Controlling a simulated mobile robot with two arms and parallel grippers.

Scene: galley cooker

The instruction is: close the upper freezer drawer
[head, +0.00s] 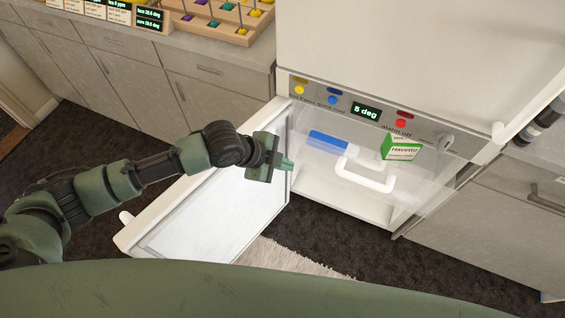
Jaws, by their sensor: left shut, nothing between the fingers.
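The upper freezer drawer (405,179) is a clear drawer with a white handle (364,175). It shows in the opening below the control panel, and it seems to stick out some way, though how far is hard to tell. A blue item (328,141) and a green and white box (401,147) lie in it. The freezer door (215,205) stands open to the left. My left gripper (288,165) is shut and empty, at the open door's inner side, left of the drawer handle and apart from it. My right gripper is not in view.
The control panel (345,104) reads 5 deg, with yellow, blue and red buttons. White space shows below the drawer. Grey cabinets (140,70) stand left, and a counter cabinet (500,215) right. A pale rug (275,257) lies on dark floor.

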